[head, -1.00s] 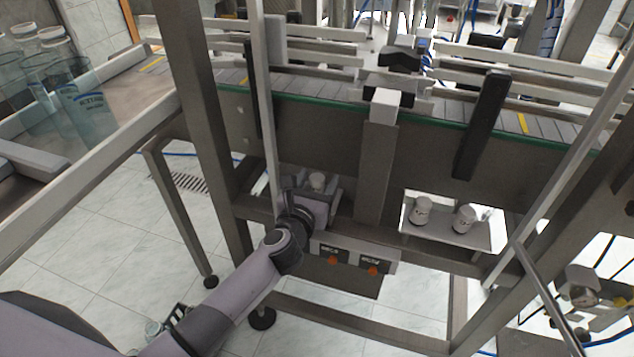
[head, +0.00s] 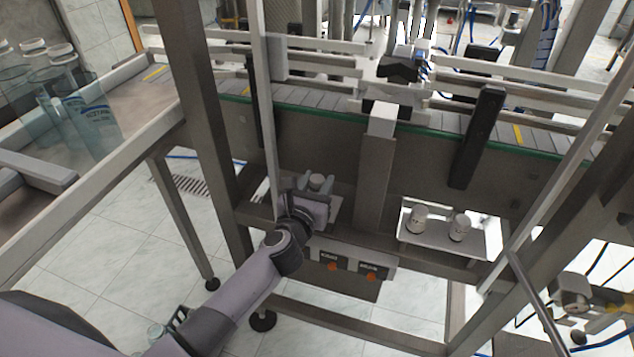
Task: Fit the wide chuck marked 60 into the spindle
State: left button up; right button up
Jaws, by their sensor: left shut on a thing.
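My left gripper (head: 318,187) is shut on a small pale grey cylindrical piece (head: 318,180), which looks like a chuck. It holds it in front of the conveyor frame, left of the grey upright post. The fingers and wrist hide the lower part of the piece, and no marking on it can be read. Two similar pale chucks, one on the left (head: 418,217) and one on the right (head: 459,227), stand upright on a metal shelf (head: 478,246) right of the post. Their markings are too small to read. I cannot make out the spindle for certain.
A grey post (head: 373,180) stands between the held piece and the shelf. A panel with orange knobs (head: 350,265) is below the gripper. The green-edged conveyor (head: 300,103) runs above. A slanted metal bar (head: 268,110) is close on the left.

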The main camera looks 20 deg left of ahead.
aim_at(315, 184)
pick_arm(q)
jog(key=shift+r, duration=0.4)
jog(key=shift+s+r+p, duration=0.2)
jog(key=shift+s+p, duration=0.3)
jog(key=shift+s, duration=0.15)
jog(key=shift+s+r+p, duration=0.15)
jog(key=shift+s+p, duration=0.3)
jog(key=shift+s, duration=0.2)
jog(key=s+r+p, duration=0.1)
jog(key=s+p, duration=0.1)
jog(key=s, duration=0.5)
jog(key=shift+s+a+r, duration=0.15)
jog(key=shift+s, duration=0.05)
